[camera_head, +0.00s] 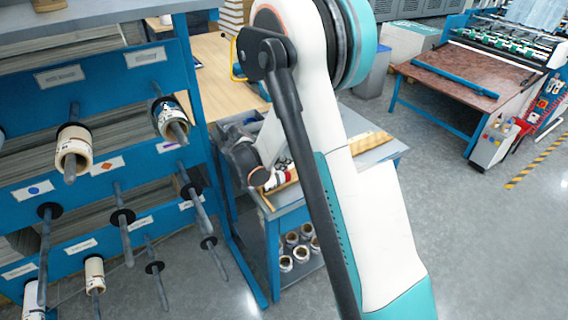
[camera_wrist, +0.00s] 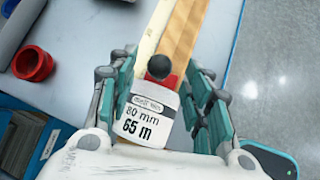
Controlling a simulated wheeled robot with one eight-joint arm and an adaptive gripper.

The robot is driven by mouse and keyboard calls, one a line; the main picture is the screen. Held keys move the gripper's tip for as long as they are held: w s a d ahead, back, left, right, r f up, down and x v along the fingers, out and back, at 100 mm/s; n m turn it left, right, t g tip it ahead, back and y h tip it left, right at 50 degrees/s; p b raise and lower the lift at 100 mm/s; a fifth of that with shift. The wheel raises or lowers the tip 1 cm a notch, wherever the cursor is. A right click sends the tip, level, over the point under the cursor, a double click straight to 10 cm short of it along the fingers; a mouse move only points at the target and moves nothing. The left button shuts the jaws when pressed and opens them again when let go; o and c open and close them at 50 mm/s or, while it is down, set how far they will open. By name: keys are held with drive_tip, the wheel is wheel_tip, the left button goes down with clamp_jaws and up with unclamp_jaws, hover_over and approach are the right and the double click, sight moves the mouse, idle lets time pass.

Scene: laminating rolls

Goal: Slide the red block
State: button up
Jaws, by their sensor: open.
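The red block (camera_wrist: 172,82) shows in the wrist view as a small red patch beneath a black ball knob (camera_wrist: 159,67), on a wooden strip (camera_wrist: 187,28). A white piece labelled "80 mm 65 m" (camera_wrist: 145,118) hides much of the block. My gripper (camera_wrist: 157,84) is open, with grey and green fingers on the left and right of the white piece and the knob. I cannot tell whether any finger touches them. In the head view my gripper is small above the bench, and a red spot (camera_head: 287,177) shows beside it, partly hidden by my arm.
A red ring-shaped part (camera_wrist: 33,63) lies left on the bench (camera_wrist: 92,38), near a grey roll (camera_wrist: 15,28). A blue rack (camera_head: 110,75) with pegs and rolls stands left. Rolls (camera_head: 292,240) sit on the bench's lower shelf. Open floor (camera_head: 460,240) lies right.

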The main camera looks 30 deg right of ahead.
drive_tip(key=shift+b+x, duration=0.45)
drive_tip(key=shift+x, duration=1.75)
clamp_jaws()
